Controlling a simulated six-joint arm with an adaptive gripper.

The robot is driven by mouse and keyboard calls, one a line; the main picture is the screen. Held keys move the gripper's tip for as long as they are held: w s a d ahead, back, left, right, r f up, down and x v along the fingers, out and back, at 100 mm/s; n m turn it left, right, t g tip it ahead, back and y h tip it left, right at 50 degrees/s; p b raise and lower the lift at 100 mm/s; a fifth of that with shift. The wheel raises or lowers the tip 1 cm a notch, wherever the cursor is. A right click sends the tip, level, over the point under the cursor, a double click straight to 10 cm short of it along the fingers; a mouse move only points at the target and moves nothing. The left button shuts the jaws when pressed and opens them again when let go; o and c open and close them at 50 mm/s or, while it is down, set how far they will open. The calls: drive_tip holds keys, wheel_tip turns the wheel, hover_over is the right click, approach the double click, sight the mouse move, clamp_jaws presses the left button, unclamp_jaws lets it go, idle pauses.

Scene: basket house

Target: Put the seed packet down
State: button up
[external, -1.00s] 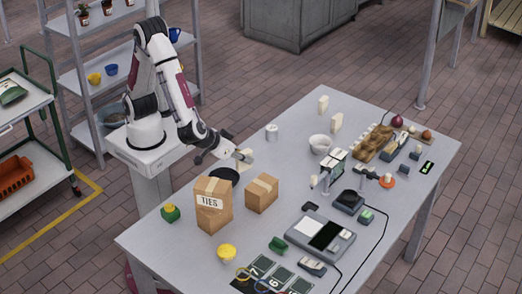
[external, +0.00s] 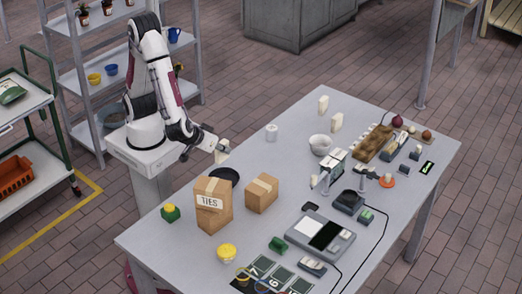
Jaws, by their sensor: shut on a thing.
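My gripper (external: 217,147) is at the back left of the table, above the edge near my base. It is shut on a small pale thing (external: 222,157), which I take to be the seed packet. Its print is too small to read. The packet hangs just behind and above a round black dish (external: 225,174). I cannot tell whether the packet touches anything below it.
Cardboard boxes stand close by: a tall one marked TIES (external: 213,203) and a lower one (external: 262,193). The grey table (external: 270,158) is bare between the dish and the bowl.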

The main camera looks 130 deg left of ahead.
sight(223, 160)
drive_tip(key=shift+f, duration=2.85)
drive_tip(key=shift+f, duration=2.1)
drive_tip(key=shift+f, duration=0.1)
drive_tip(key=o, duration=0.9)
drive_tip(key=shift+d+r, duration=0.25)
drive_tip(key=shift+r, duration=0.15)
drive_tip(key=v, duration=1.1)
